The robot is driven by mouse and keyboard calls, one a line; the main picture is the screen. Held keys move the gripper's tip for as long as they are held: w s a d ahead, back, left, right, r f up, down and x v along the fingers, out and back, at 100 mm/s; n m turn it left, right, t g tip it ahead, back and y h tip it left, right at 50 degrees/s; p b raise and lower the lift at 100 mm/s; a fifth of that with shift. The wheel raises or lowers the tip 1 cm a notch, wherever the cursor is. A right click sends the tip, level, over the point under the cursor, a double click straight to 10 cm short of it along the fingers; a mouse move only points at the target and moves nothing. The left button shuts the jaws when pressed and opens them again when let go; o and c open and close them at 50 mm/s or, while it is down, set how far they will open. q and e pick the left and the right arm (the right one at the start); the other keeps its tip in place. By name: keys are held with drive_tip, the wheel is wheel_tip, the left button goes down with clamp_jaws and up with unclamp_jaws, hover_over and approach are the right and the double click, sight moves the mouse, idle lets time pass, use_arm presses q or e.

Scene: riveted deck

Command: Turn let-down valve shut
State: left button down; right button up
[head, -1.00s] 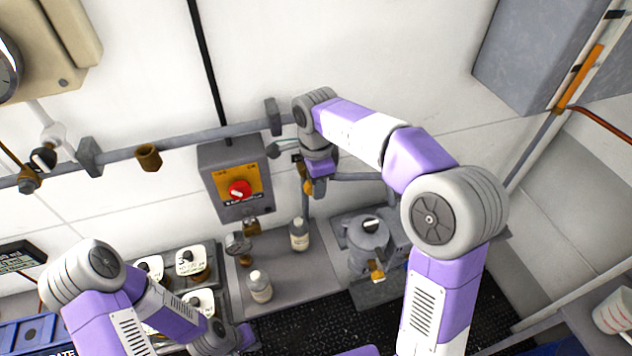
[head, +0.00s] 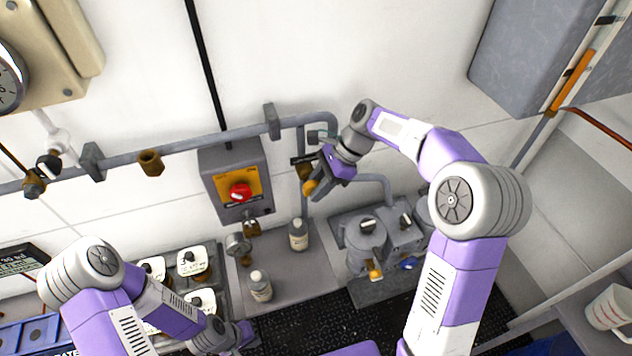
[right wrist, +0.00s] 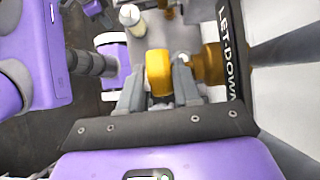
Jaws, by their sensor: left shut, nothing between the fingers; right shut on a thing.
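The let-down valve has a brass body (head: 304,172) on the grey pipework right of the switch box, and a yellow handle (head: 311,187). In the right wrist view the handle (right wrist: 158,72) lies between the fingers of my right gripper (right wrist: 157,88), with the brass body (right wrist: 208,66) just to its right. My right gripper (head: 318,184) is shut on the handle, coming in from the right in the head view. A dark plate (right wrist: 229,50) reading LET-DOWN stands beside the valve. My left gripper (head: 246,334) is shut and empty, low near the bench.
A grey box with a red knob (head: 240,191) hangs left of the valve. Below are two small bottles (head: 298,234), a gauge (head: 238,245), white-topped jars (head: 194,260) and a grey pump-like unit (head: 364,241). A grey cabinet (head: 540,55) hangs at upper right.

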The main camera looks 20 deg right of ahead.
drive_tip(key=y, duration=0.4)
drive_tip(key=y+p, duration=0.1)
drive_tip(key=shift+d+f+y, duration=0.2)
drive_tip(key=shift+f+y, duration=0.1)
drive_tip(key=shift+y, duration=0.1)
drive_tip(key=shift+f+y, duration=0.15)
drive_tip(key=shift+y, duration=1.05)
drive_tip(key=shift+f+y, duration=0.1)
drive_tip(key=shift+y, duration=1.2)
drive_tip(key=shift+a, duration=0.1)
drive_tip(key=o, duration=1)
drive_tip(key=shift+c, duration=0.2)
drive_tip(key=d+b, duration=0.1)
drive_tip(key=d, duration=0.6)
drive_tip(key=shift+d, duration=0.25)
